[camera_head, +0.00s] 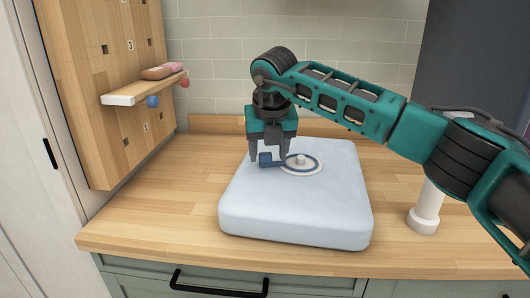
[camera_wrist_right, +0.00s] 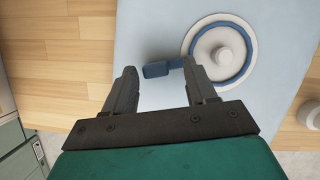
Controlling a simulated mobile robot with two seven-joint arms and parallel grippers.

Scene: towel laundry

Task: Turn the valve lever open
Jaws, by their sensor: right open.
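The valve is a white disc with a blue ring and a pale central knob (camera_head: 301,161), set on a light blue block (camera_head: 290,208) on the counter. Its blue lever (camera_head: 265,159) points left from the ring. In the right wrist view the lever's blue end (camera_wrist_right: 157,70) lies just beyond and between my fingertips, and the valve knob (camera_wrist_right: 221,55) is to the right. My right gripper (camera_head: 267,158) is open, pointing down over the lever; it also shows open in the wrist view (camera_wrist_right: 162,78). I cannot tell whether a finger touches the lever. My left gripper is not in view.
A wooden counter (camera_head: 190,195) surrounds the block, with free room to its left. A white cylinder (camera_head: 426,208) stands to the right under my right arm.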

